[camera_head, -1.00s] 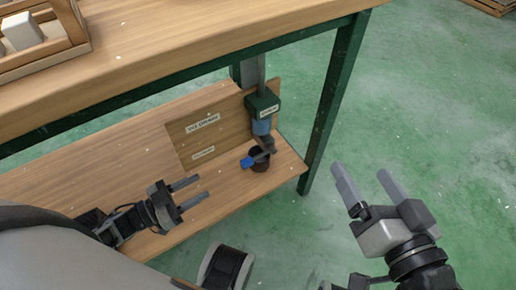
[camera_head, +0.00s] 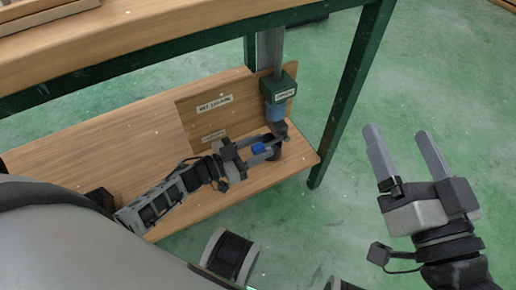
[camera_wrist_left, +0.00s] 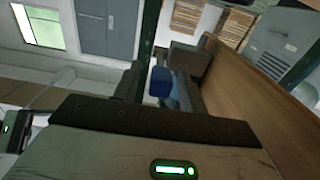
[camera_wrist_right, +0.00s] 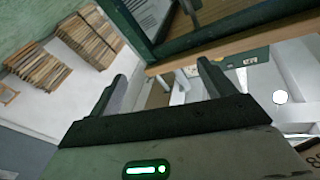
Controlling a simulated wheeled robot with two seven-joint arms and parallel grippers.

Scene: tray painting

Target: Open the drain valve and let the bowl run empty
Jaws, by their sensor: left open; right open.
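The drain valve hangs under the bench: a green block (camera_head: 279,92) with a small label, a light-blue collar (camera_head: 275,112) and a grey outlet (camera_head: 281,130). Its blue handle (camera_head: 258,148) shows between the fingers of my left gripper (camera_head: 270,146), which is open around it; contact cannot be told. The blue handle also sits between the fingers in the left wrist view (camera_wrist_left: 161,82). A dark cup-like vessel (camera_head: 275,154) under the outlet is mostly hidden by the fingers. My right gripper (camera_head: 400,136) is open and empty, right of the bench. No bowl is clearly visible.
A green bench leg (camera_head: 345,100) stands right of the valve. The green floor around my right gripper is clear.

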